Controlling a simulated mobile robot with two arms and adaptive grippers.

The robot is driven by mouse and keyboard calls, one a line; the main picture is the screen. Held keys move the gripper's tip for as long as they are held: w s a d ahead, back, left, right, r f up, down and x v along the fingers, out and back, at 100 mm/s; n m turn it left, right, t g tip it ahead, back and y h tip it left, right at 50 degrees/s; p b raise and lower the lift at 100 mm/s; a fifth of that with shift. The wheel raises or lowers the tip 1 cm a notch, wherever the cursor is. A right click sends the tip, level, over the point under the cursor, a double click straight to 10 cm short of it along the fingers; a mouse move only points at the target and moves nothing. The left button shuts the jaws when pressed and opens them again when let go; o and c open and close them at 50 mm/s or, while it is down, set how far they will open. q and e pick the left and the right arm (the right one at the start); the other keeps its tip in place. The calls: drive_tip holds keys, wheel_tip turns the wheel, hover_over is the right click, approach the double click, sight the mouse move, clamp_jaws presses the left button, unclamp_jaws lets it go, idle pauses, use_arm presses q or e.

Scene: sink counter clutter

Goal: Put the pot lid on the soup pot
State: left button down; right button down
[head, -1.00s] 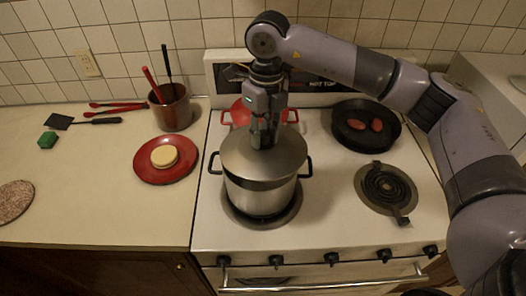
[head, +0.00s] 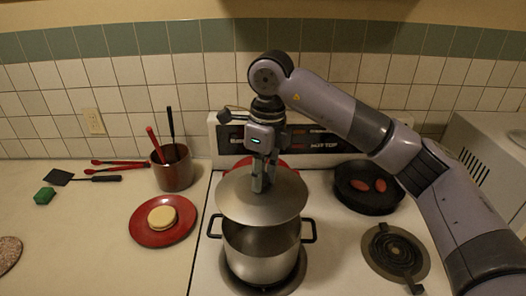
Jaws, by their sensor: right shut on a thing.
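The soup pot (head: 259,266) is a steel pot with two dark side handles on the front left burner of the stove. Its near inside shows below the lid. The round grey pot lid (head: 261,206) is held above the pot, apart from its rim, and covers the far part of the opening from view. My right gripper (head: 262,186) points down and is shut at the middle of the lid; the grasped part is hidden by the fingers. My left gripper is not in view.
A red pot (head: 292,161) stands behind the lid. On the left counter are a red plate (head: 140,228), a utensil crock (head: 173,172) and a green block (head: 44,196).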

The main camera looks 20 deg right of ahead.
wheel_tip(320, 180, down, 4)
drive_tip(key=shift+r+n, duration=0.1)
drive_tip(key=shift+n, duration=0.8)
drive_tip(key=shift+t, duration=0.3)
drive_tip(key=shift+w, duration=0.1)
drive_tip(key=shift+d+f+b, duration=0.1)
drive_tip(key=shift+f+b, duration=0.1)
drive_tip(key=shift+b, duration=0.1)
wheel_tip(320, 180, down, 6)
drive_tip(key=b, duration=0.5)
drive_tip(key=shift+r, duration=0.15)
drive_tip(key=shift+f+b, duration=0.3)
drive_tip(key=c, duration=1.4)
unclamp_jaws()
drive_tip(key=shift+s, duration=0.2)
drive_tip(key=shift+o, duration=0.8)
drive_tip(key=shift+w, duration=0.1)
